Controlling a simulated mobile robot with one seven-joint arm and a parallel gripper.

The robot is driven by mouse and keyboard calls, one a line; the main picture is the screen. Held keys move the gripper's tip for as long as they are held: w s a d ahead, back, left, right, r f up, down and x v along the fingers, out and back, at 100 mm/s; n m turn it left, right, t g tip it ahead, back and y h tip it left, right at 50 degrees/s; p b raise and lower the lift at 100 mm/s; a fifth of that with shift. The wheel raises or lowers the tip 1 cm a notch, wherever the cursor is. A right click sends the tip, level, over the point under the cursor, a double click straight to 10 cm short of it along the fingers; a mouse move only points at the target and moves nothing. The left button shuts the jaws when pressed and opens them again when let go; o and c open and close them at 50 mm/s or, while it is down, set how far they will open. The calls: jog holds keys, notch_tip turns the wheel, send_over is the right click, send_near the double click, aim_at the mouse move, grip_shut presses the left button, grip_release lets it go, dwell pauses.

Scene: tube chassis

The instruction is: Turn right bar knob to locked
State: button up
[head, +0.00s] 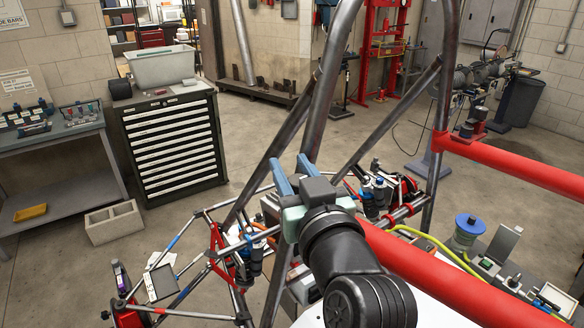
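The tube chassis (328,85) of dark metal tubes rises through the middle of the head view. Two thick red bars run off to the right, an upper one (515,164) and a lower one (450,272). I cannot pick out the right bar knob or its locked mark for certain. Small black and blue cylindrical parts (380,192) sit among the tubes just right of my gripper. My gripper (291,164), with two blue fingers, is held in front of the tubes. Its fingers stand apart, with nothing visible between them. My arm hides part of the chassis behind it.
A black drawer cabinet (172,145) with a grey bin (161,66) stands back left, beside a workbench (60,145). A concrete block (114,223) lies on the floor. A blue-topped spool (468,229) and small devices are at lower right. Open floor lies behind the chassis.

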jog(key=o, duration=0.4)
jog(key=b+v, duration=0.4)
jog(key=v, duration=0.9)
jog(key=shift+b, duration=0.3)
jog(key=s+r+m+t+h, duration=0.1)
jog(key=r+t+h, duration=0.1)
jog(key=r, duration=0.5)
jog(key=s+a+r+m+t+h, duration=0.1)
jog(key=r+t+h, duration=0.1)
jog(key=r+t, duration=0.2)
jog(key=s+a+r+m+t+h, duration=0.1)
jog(key=r+t, duration=0.3)
jog(key=r, duration=0.7)
jog(key=shift+s+m+h, duration=0.4)
jog(key=shift+s, duration=0.15)
